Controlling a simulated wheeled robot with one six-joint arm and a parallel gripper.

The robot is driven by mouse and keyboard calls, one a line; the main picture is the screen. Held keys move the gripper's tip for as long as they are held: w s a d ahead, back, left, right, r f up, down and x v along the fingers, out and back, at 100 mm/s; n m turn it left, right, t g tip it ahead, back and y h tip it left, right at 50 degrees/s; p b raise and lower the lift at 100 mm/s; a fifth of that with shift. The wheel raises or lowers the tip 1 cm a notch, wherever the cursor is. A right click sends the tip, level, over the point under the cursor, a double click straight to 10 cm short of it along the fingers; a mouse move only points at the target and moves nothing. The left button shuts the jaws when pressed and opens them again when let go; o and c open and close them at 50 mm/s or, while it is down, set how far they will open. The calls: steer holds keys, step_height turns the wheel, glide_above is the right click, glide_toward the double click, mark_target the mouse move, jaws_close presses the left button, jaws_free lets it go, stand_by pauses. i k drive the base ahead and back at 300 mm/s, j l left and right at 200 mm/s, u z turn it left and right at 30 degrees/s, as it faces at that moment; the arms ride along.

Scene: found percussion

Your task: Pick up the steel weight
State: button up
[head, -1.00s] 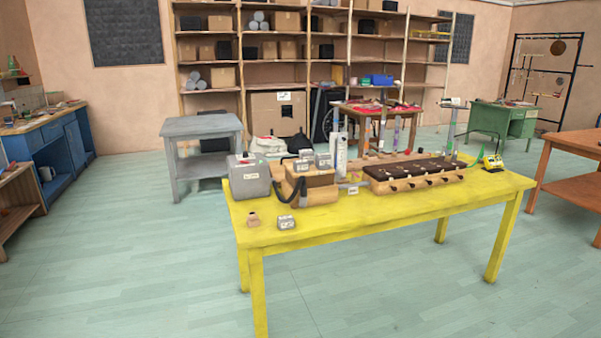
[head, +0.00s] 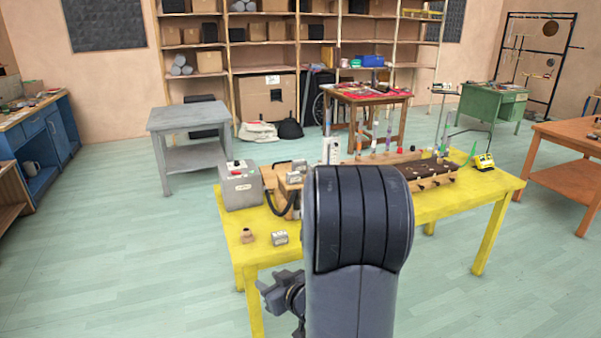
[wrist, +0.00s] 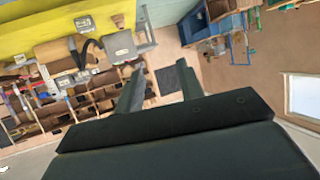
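A small silver-grey block with a label, which looks like the steel weight (head: 280,238), sits on the front left of the yellow table (head: 252,258). It also shows in the wrist view (wrist: 82,23). A small brown piece (head: 247,236) stands just left of it in the head view. Similar grey blocks (head: 299,166) rest on a wooden box behind. My gripper (wrist: 160,84) is open in the wrist view, its two fingers apart with nothing between them. It is off the table, clear of the weight. In the head view my arm hides part of the table.
A grey box (head: 243,190) with a black cable stands behind the weight. A grey side table (head: 190,118) stands behind on the left. Floor on the left is open.

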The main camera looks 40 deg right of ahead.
mark_target(292, 178)
steer(key=i+l+z, duration=0.15)
steer(key=i+l, duration=0.15)
steer(key=i+l+z, duration=0.15)
steer(key=i, duration=0.4)
steer(key=i+l+z, duration=0.15)
steer(key=i, duration=0.3)
steer(key=i+l+z, duration=0.15)
steer(key=i, duration=0.3)
steer(key=l, duration=0.1)
